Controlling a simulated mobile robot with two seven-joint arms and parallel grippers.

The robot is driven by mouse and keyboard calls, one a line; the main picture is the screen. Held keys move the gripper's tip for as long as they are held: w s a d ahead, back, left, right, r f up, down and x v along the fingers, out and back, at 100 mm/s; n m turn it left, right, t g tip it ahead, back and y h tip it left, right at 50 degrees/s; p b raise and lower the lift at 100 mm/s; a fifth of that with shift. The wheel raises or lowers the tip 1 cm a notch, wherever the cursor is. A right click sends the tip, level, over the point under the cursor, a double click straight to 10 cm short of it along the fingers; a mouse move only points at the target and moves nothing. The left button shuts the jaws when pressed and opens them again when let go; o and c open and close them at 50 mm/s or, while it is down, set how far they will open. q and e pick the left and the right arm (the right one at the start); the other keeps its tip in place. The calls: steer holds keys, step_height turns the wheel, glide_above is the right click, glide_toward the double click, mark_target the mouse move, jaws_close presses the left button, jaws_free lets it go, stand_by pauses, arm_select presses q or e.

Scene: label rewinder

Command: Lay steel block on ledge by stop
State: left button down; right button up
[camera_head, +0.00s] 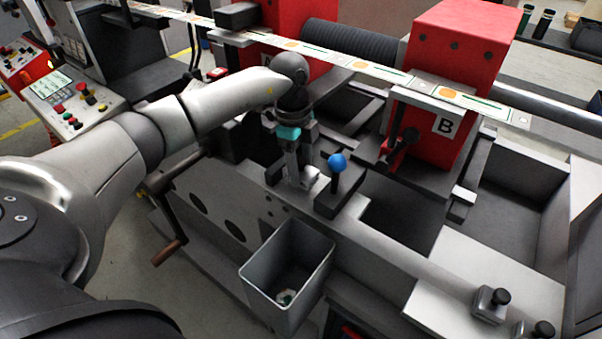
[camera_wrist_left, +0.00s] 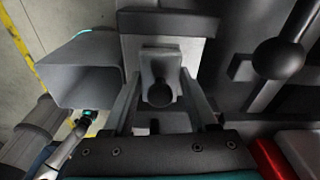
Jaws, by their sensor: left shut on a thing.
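My left gripper (camera_head: 296,178) points down over the machine's front rail, left of a blue-knobbed post. In the left wrist view my left gripper (camera_wrist_left: 160,98) is shut on a small steel block (camera_wrist_left: 158,62) with a dark round knob. The fingers hide its sides, and I cannot tell whether it touches the surface below. The light grey ledge (camera_head: 380,250) runs along the front of the machine. A dark block with the blue ball knob (camera_head: 337,161) stands close right of the gripper; I cannot tell whether it is the stop.
A grey open bin (camera_head: 262,283) hangs in front, below the gripper, with scraps inside. Two knobbed steel blocks (camera_head: 490,305) sit at the lower right. A red unit marked B (camera_head: 458,75) and the label web (camera_head: 370,68) are behind. A crank handle (camera_head: 168,252) sticks out left.

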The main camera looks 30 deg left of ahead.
arm_select(q)
steer(key=shift+f, duration=0.95)
steer(key=shift+f, duration=0.2)
steer(key=shift+c, duration=0.9)
jaws_free()
step_height(320, 180, up, 12)
steer(key=a, duration=0.1)
steer(key=shift+a+r+p, duration=0.15)
steer(key=shift+a+p, duration=0.1)
steer(key=shift+p, duration=0.05)
